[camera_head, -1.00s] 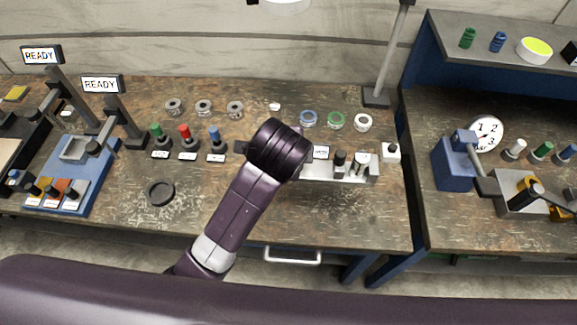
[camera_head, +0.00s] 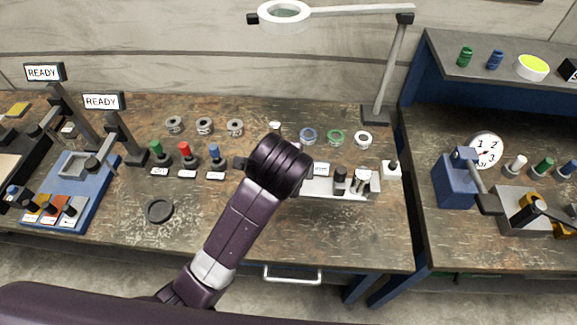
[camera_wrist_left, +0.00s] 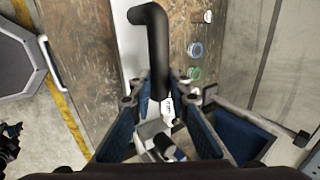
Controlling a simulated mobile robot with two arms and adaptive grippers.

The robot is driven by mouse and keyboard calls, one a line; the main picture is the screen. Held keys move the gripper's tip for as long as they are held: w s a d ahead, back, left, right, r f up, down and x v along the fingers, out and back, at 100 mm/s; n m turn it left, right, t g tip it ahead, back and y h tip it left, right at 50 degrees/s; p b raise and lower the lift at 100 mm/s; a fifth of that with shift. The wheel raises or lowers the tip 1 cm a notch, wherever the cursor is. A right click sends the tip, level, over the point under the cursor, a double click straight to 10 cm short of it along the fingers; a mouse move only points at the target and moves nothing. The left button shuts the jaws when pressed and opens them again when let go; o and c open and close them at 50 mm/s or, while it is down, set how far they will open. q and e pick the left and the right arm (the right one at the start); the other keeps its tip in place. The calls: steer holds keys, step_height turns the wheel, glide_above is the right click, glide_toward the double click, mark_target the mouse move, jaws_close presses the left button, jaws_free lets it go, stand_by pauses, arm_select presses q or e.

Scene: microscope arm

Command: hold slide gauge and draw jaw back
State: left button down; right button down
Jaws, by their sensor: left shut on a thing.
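The slide gauge (camera_head: 318,188) is a pale metal bar with black and silver posts on the bench, right of my left wrist in the head view. My wrist covers its left part. In the left wrist view, a black bent handle (camera_wrist_left: 157,50) runs between the fingers of my left gripper (camera_wrist_left: 161,104), which is shut on it. A pale block and a dark cylinder (camera_wrist_left: 164,146) show between the finger pads. In the head view the left fingers are hidden behind the wrist. I cannot tell which gauge part is the jaw. My right gripper is not in view.
Green, red and blue knobs (camera_head: 186,153) stand left of my wrist. Several rings (camera_head: 308,136) lie behind it. A white bottle (camera_head: 391,170) stands at the gauge's right end. A black ring (camera_head: 159,211) lies front left. A lamp (camera_head: 285,14) overhangs the back.

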arm_select(q)
step_height(320, 180, down, 17)
steer(key=b, duration=0.5)
stand_by(2.4)
steer(key=shift+w+d+r, duration=0.1)
steer(key=shift+f, duration=0.35)
stand_by(0.7)
steer(key=shift+s+f, duration=0.2)
steer(key=shift+f, duration=0.05)
steer(key=shift+r, duration=0.1)
stand_by(0.5)
